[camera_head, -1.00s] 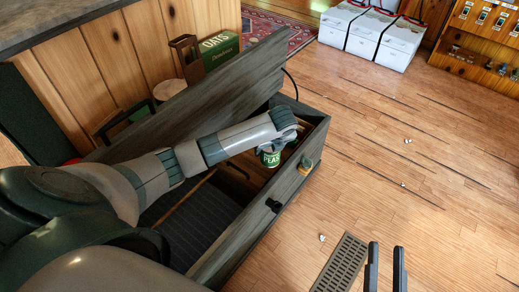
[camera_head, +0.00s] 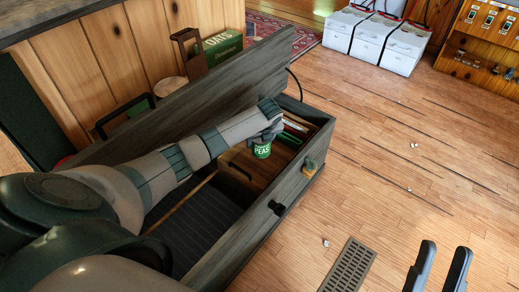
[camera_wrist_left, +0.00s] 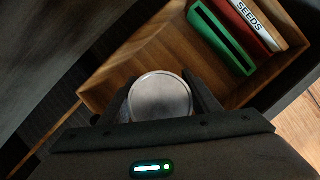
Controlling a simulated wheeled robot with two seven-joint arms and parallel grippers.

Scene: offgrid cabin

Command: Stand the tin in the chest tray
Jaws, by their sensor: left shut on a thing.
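The tin, green with a PEAS label (camera_head: 262,151), is in my left gripper (camera_head: 264,139) in the head view. In the left wrist view its round silver lid (camera_wrist_left: 160,97) sits between the two dark fingers (camera_wrist_left: 160,100), which are shut on it. The wooden chest tray (camera_head: 247,168) lies below and around it, inside the open grey chest (camera_head: 235,238). Whether the tin's base touches the tray floor I cannot tell. My right gripper (camera_head: 438,268) is open and empty over the floor at the bottom right.
A green item (camera_wrist_left: 222,38) and a SEEDS packet (camera_wrist_left: 252,25) fill the tray's far end. The raised chest lid (camera_head: 190,100) stands behind my left arm.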

